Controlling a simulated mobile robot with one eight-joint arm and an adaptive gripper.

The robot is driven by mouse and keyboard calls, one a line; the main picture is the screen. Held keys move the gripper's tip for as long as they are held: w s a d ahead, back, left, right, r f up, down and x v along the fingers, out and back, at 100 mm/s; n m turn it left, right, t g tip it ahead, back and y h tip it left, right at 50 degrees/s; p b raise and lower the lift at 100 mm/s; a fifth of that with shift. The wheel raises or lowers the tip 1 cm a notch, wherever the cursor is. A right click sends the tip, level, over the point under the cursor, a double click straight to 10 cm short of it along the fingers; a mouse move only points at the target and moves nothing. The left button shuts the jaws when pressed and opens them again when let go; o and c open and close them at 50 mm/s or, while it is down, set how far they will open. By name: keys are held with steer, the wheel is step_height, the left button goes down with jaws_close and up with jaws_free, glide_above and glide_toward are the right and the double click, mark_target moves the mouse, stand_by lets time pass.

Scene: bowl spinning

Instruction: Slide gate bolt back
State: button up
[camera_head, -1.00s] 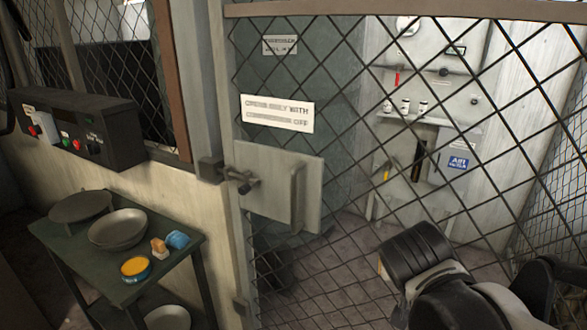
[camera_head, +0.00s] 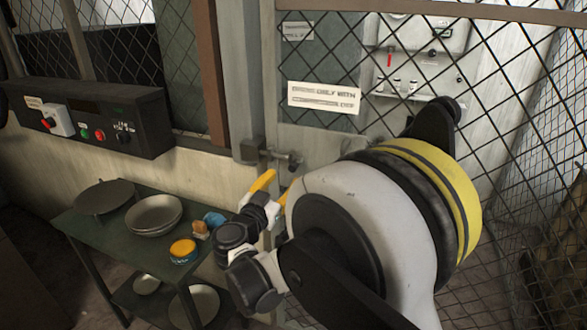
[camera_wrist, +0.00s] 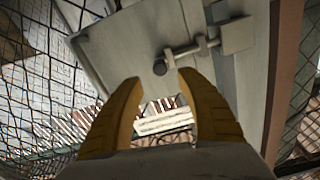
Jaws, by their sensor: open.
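The gate bolt (camera_head: 283,157) is a grey metal rod with a dark knob, fixed at the latch side of the mesh gate (camera_head: 370,70). It runs from the post bracket (camera_head: 248,150) toward the gate's plate, which my arm mostly hides. In the wrist view the bolt (camera_wrist: 186,52) lies just beyond my fingertips, with its dark round knob (camera_wrist: 160,67) near the gap between them. My gripper (camera_wrist: 158,80) has yellow fingers, is open and holds nothing. In the head view my gripper (camera_head: 274,182) is just below the bolt, and contact cannot be made out.
A green side table (camera_head: 105,235) with bowls (camera_head: 153,215), a yellow-topped tin (camera_head: 183,250) and a blue tin (camera_head: 214,220) stands left of my gripper. A black control box (camera_head: 85,120) is mounted above it. A sign (camera_head: 325,97) hangs on the mesh.

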mark_target(292, 169)
steer(key=b+x, duration=0.1)
steer(key=x, duration=0.6)
steer(key=shift+w+f, duration=0.1)
steer(key=shift+w, duration=0.05)
steer(key=shift+d, duration=0.1)
jaws_close()
